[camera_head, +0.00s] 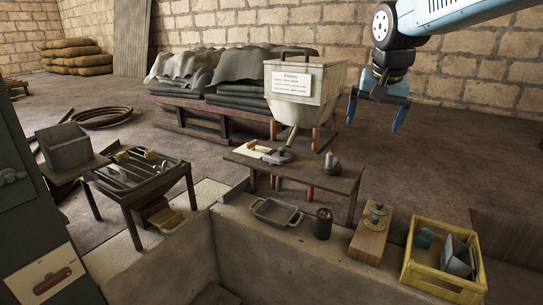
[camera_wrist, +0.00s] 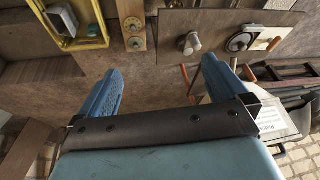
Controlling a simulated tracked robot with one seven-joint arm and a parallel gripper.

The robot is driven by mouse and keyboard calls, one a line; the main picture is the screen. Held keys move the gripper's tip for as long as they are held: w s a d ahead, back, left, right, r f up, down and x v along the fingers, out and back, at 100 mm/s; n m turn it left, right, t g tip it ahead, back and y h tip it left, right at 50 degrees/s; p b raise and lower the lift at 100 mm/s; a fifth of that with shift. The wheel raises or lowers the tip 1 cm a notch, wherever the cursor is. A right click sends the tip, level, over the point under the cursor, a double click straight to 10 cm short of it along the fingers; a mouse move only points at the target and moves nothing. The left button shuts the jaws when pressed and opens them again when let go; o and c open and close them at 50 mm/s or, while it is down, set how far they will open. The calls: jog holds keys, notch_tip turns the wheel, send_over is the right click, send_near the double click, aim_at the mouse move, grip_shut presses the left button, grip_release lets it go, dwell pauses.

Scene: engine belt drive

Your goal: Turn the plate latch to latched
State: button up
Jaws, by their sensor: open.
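I cannot tell for certain which part is the plate latch. A pale plate with a red lever in a dark slot (camera_head: 54,280) is on the dark cabinet at the lower left. A small pale plate with an orange handle (camera_head: 252,145) lies on the low brown table; the orange handle (camera_wrist: 273,44) also shows in the wrist view, by a round metal fitting (camera_wrist: 240,41). My gripper (camera_head: 376,110) is open and empty, hanging in the air right of the hopper. In the wrist view my gripper (camera_wrist: 160,75) has its fingers wide apart, touching nothing.
The pale hopper (camera_head: 303,85) with a sign stands behind the low table (camera_head: 320,180). A wooden block with metal knobs (camera_head: 371,236), a dark can (camera_head: 323,224), a grey tray (camera_head: 275,213) and a yellow crate (camera_head: 425,270) stand along the front ledge.

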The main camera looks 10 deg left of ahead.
jog(key=w+a+f, duration=0.1)
jog(key=w+a, duration=0.6)
jog(key=m+h, duration=0.2)
send_near(272, 157)
jog(key=x, duration=0.8)
jog(key=shift+d+f, duration=0.1)
jog(key=shift+f, duration=0.2)
jog(key=c, duration=0.8)
jog(key=shift+c, duration=0.2)
